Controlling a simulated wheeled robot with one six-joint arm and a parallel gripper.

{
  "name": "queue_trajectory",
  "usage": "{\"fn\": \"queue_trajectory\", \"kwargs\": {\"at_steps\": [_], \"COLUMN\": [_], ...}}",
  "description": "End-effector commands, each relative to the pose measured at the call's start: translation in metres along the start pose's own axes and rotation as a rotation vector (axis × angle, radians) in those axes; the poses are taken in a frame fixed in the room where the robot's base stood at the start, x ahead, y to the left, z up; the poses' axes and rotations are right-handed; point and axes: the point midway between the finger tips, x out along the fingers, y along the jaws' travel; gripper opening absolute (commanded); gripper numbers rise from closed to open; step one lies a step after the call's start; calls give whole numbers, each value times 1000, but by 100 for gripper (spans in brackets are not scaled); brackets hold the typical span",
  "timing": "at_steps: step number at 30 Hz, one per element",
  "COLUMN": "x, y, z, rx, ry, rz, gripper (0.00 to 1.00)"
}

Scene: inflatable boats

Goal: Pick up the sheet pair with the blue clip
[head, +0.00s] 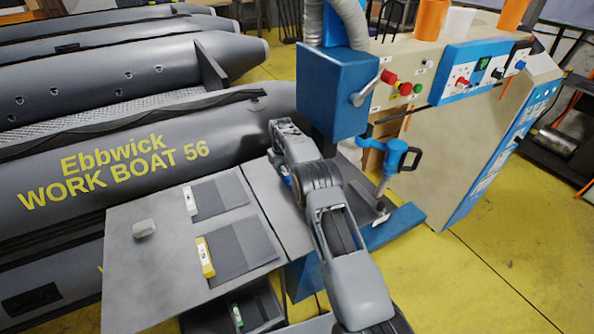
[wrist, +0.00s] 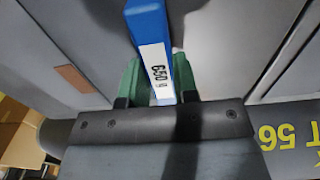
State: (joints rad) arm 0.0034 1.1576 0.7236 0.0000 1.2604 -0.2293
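The blue clip (wrist: 150,40) with a white printed label fills the upper middle of the wrist view. It lies between the green finger pads of my gripper (wrist: 158,88), which press against both sides of it. In the head view, the far end of my arm hides most of my gripper, and only a small blue bit (head: 287,179) shows beside it, right of the table. The sheets belonging to the blue clip cannot be clearly made out.
The grey table (head: 130,255) holds a sheet pair with a white clip (head: 190,201), one with a yellow clip (head: 205,257) and a small grey block (head: 144,228). A green clip (head: 237,315) shows below. A boat (head: 120,165) stands behind; a blue-and-beige machine (head: 470,130) stands right.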

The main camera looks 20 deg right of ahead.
Motion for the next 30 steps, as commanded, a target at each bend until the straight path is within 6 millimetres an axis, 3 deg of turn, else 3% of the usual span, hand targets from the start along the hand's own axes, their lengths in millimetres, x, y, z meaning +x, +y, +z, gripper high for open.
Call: {"fn": "queue_trajectory", "kwargs": {"at_steps": [8, 19, 30], "x": [-1, -5, -30], "y": [0, 0, 0], "z": [0, 0, 0], "rx": [0, 0, 0], "ry": [1, 1, 2], "rz": [0, 0, 1], "gripper": [1, 1, 1]}}
